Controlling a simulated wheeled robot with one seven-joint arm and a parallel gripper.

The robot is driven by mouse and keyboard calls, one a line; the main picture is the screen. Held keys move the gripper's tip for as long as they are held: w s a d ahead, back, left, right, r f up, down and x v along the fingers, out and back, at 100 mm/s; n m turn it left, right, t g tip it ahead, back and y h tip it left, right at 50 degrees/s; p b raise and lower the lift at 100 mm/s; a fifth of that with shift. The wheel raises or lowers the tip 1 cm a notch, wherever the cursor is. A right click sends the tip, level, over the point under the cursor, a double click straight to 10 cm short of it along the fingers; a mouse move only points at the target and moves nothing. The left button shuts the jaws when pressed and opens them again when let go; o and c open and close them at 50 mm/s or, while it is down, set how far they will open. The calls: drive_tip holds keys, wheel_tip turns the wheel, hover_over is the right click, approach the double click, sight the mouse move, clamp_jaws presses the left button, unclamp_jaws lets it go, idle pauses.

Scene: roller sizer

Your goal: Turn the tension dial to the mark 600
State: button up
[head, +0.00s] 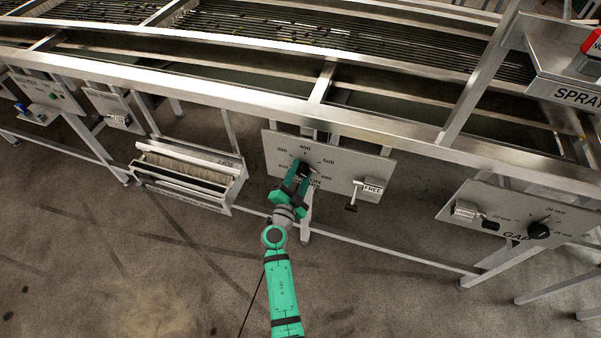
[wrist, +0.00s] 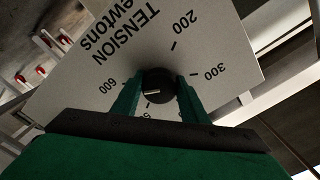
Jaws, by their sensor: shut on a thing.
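The tension dial (wrist: 157,84) is a round black knob on a light grey panel (head: 275,143) printed "TENSION Newtons". Marks 200, 300, 400, 500 and 600 are around it in the head view. My gripper (head: 303,170) is shut on the dial, and in the wrist view its green fingers (wrist: 158,92) sit on either side of the knob. The wrist view shows the panel upside down. A white pointer line on the knob points left there, toward the 600 side. The left finger partly covers that area, so I cannot tell if it meets the tick exactly.
A lever with a "FREE" label (head: 372,190) is on the same panel, right of the dial. A metal box with brushes (head: 190,178) hangs to the left. A gap panel with a black knob (head: 538,230) is at the right. The frame's long beam (head: 250,108) runs above.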

drive_tip(key=shift+s+f+m, duration=0.1)
drive_tip(key=shift+f+m, duration=0.05)
drive_tip(key=shift+m, duration=0.15)
drive_tip(key=o, duration=1.1)
drive_tip(key=v, duration=1)
drive_tip(key=shift+s+a, duration=0.15)
drive_tip(key=shift+s, duration=0.2)
